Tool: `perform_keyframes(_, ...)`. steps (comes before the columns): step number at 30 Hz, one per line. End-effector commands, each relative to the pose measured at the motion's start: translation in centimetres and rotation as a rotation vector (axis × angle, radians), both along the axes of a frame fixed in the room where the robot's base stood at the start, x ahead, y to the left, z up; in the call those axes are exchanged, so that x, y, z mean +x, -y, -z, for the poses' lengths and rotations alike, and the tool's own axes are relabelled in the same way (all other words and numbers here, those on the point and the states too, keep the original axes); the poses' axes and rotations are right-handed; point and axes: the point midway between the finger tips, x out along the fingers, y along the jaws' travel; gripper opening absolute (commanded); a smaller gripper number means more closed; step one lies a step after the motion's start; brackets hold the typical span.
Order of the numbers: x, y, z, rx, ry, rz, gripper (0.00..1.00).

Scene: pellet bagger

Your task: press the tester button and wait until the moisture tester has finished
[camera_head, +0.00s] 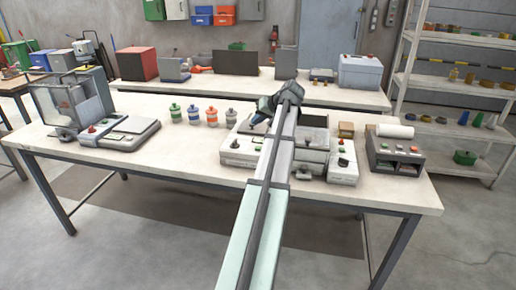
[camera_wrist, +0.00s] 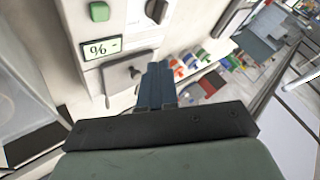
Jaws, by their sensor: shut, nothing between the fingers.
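A white machine (camera_head: 232,155) with buttons and small panels stands on the front table, partly hidden by my arm. In the wrist view I see a pale panel with a green button (camera_wrist: 99,11) and a small display (camera_wrist: 100,47) showing "%" and a dash. Next to them is a grey flap (camera_wrist: 126,78) with a small knob.
A black knob (camera_wrist: 157,10) sits beside the green button. Several jars (camera_head: 193,115) stand left of the machine. A grey device with a paper roll (camera_head: 395,131) stands right, and a scale-like device (camera_head: 130,132) left. The table's front edge is mostly clear.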

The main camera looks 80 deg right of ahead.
Motion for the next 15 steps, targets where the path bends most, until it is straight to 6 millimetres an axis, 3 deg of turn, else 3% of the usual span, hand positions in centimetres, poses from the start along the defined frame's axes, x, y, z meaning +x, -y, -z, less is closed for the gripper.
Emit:
perform_keyframes(5,-1.17,-0.02,-0.46,-0.011,0.002,0.002,0.0)
perform_keyframes(15,-1.21,-0.01,-0.45,-0.012,0.002,0.002,0.0)
